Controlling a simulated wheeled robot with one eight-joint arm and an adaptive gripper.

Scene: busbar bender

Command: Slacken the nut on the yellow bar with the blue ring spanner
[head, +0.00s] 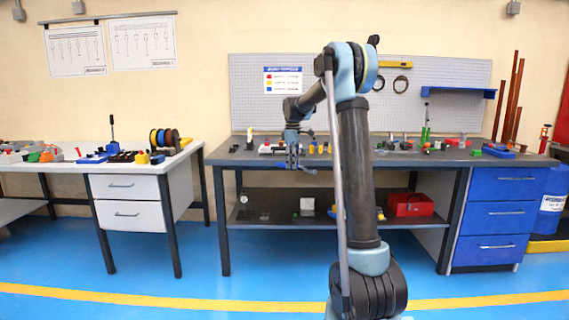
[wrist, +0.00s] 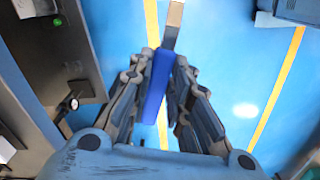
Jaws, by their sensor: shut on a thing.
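My gripper (wrist: 160,65) is shut on the blue handle (wrist: 156,92) of a spanner in the wrist view. The spanner's bare metal shank (wrist: 174,20) runs up past the fingertips to the top edge, so its ring end does not clearly show. In the head view my gripper (head: 292,162) hangs at the front edge of the middle workbench, above floor level. Small yellow pieces (head: 312,147) stand on the bench top just right of it. I cannot tell which is the yellow bar, and no nut can be made out.
The dark workbench (head: 262,157) carries several small items and has a lower shelf with a red box (head: 410,204). A white table (head: 190,150) stands left, with a gap between. Blue drawers (head: 500,213) are at right. The blue floor (head: 150,268) in front is clear.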

